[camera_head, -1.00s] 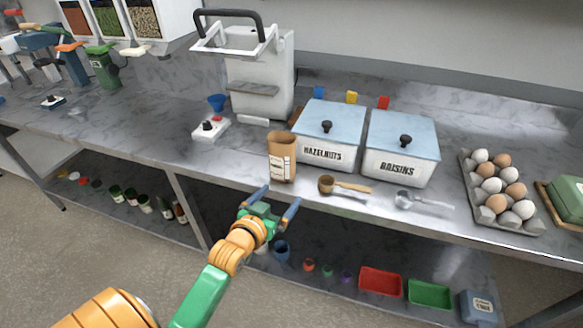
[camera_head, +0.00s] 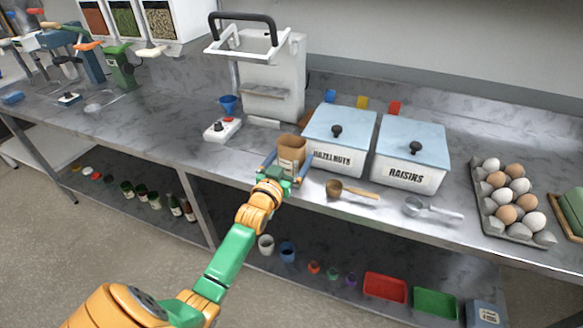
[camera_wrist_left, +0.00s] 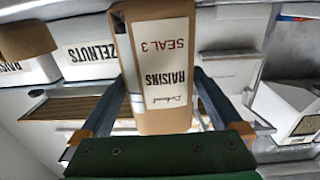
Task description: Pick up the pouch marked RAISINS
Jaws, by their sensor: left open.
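The brown paper pouch (camera_head: 291,148) stands upright near the front edge of the counter, left of the HAZELNUTS bin. In the left wrist view the pouch (camera_wrist_left: 160,60) has a white label reading RAISINS and SEAL 3, upside down. My left gripper (camera_head: 288,166) is at the pouch, its two blue fingers on either side of it. In the wrist view the open fingers (camera_wrist_left: 162,95) straddle the pouch's body. I cannot tell whether they touch it. The gripper hides the pouch's lower part in the head view. My right gripper is not in view.
The HAZELNUTS bin (camera_head: 341,137) and RAISINS bin (camera_head: 411,153) stand just right of the pouch. A wooden-handled scoop (camera_head: 352,190) and a metal scoop (camera_head: 432,208) lie in front. A white sealing machine (camera_head: 274,80) stands behind. An egg tray (camera_head: 483,210) is at right.

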